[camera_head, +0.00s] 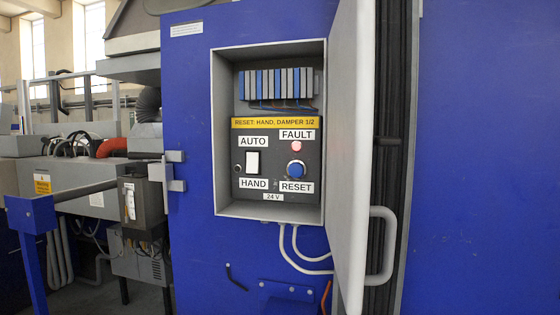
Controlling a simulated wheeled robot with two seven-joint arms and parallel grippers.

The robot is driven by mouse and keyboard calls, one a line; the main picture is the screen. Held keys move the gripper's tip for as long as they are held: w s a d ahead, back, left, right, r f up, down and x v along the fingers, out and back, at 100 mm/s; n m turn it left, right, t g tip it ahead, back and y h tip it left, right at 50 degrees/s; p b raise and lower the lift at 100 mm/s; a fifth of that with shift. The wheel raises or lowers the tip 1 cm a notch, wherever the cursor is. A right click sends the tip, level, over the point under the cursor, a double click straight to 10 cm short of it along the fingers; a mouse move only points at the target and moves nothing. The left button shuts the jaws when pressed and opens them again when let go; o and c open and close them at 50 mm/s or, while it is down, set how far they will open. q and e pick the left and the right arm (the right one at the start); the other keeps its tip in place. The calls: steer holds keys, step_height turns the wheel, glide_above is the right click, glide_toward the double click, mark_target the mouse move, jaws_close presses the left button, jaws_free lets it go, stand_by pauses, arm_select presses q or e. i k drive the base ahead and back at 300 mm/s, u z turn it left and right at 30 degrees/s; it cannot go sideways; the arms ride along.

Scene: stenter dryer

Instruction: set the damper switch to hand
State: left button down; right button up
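The damper switch (252,162) is a white rocker on a dark panel (262,183) inside an open grey box. The label AUTO (253,142) is above it and the label HAND (254,184) is below it. Which way the rocker is pressed is too small to tell. To its right are a red fault lamp (296,146), which looks lit, and a blue reset button (296,170). A yellow strip (275,123) above reads "RESET: HAND, DAMPER 1/2". Neither of my grippers is in view.
The grey box door (350,150) stands open at the right of the box, with a handle (383,245) on it. Terminal blocks (276,84) sit above the panel. White cables (300,262) hang below. A blue post and rail (35,215) stand at the left.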

mark_target(253, 159)
steer(key=k, duration=1.3)
steer(key=u, duration=0.15)
steer(key=i, duration=0.85)
steer(key=z, duration=0.05)
